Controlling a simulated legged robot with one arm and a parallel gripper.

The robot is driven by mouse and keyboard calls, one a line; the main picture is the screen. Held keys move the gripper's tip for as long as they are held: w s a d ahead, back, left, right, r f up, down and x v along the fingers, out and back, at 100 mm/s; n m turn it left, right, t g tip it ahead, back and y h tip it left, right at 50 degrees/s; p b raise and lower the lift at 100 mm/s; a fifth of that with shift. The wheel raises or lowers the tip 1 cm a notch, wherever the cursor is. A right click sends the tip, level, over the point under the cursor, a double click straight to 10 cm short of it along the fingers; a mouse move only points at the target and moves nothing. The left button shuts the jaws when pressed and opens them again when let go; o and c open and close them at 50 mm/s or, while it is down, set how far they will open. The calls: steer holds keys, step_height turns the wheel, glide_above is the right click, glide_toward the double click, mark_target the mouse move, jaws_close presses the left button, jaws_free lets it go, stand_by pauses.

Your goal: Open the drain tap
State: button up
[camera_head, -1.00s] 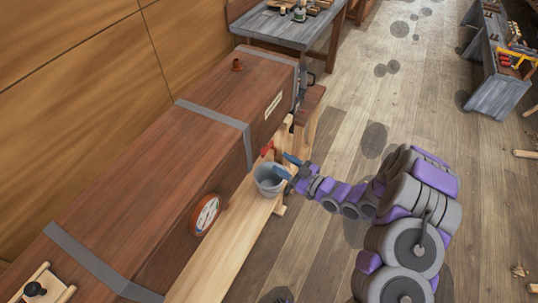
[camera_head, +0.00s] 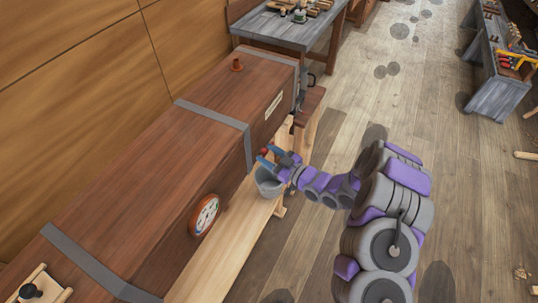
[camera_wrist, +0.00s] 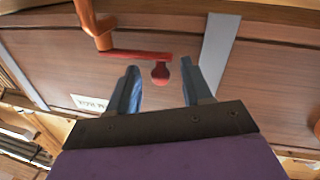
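The drain tap is on the side of a long wooden chest. In the wrist view it has an orange-brown spout and a red lever handle (camera_wrist: 138,55) with a rounded knob at its end. In the head view only a bit of the red handle (camera_head: 265,152) shows beside the fingers. My gripper (camera_head: 266,156) has blue fingers and is open. In the wrist view my gripper (camera_wrist: 158,80) has the red knob between its two fingertips, with gaps to both sides. Whether a finger touches the handle cannot be told.
A grey bucket (camera_head: 268,184) stands on the wooden bench (camera_head: 240,238) below the tap, just under my gripper. A round dial (camera_head: 205,214) is on the chest (camera_head: 150,165) nearer the camera. A grey strap (camera_head: 222,117) crosses the chest.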

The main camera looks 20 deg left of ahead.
jaws_close()
steer(key=shift+r, duration=0.1)
